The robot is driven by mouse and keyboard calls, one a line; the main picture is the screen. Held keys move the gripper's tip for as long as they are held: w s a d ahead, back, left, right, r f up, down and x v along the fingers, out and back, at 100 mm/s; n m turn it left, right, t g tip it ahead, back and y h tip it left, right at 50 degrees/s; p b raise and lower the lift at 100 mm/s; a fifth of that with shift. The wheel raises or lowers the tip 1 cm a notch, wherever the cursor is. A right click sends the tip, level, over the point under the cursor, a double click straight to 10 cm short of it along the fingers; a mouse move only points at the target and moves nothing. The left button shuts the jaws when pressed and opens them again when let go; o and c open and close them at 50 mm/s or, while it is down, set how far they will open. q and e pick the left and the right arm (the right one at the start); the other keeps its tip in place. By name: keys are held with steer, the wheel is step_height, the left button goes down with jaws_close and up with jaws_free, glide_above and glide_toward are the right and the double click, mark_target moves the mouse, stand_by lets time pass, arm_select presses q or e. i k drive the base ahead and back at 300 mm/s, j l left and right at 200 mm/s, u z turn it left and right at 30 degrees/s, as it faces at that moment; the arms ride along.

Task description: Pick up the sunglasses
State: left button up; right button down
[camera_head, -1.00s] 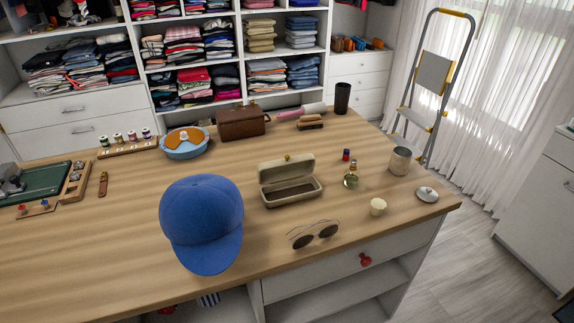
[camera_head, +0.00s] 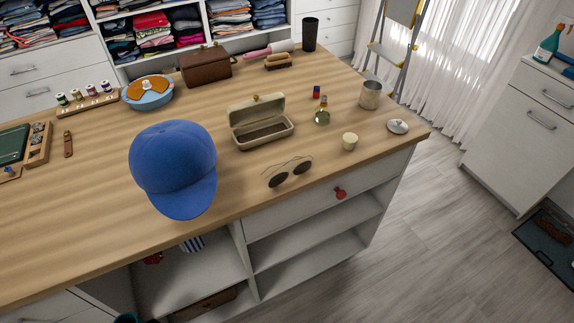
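The sunglasses (camera_head: 290,173) lie on the wooden tabletop near its front edge. A blue cap (camera_head: 174,165) is on the left of the sunglasses. Neither of my grippers shows in the head view.
The wooden table (camera_head: 85,205) has open shelves and a drawer with a red knob (camera_head: 340,193) below. A cream cup (camera_head: 350,141), a small bottle (camera_head: 322,114), a metal canister (camera_head: 371,95) and a round lid (camera_head: 398,126) stand to the right.

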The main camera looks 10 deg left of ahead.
mark_target(278, 179)
steer(key=i+l+u, duration=0.3)
steer(key=i+l, duration=0.2)
steer(key=i+l+u, duration=0.3)
steer(key=i+l, duration=0.15)
steer(key=l, duration=0.2)
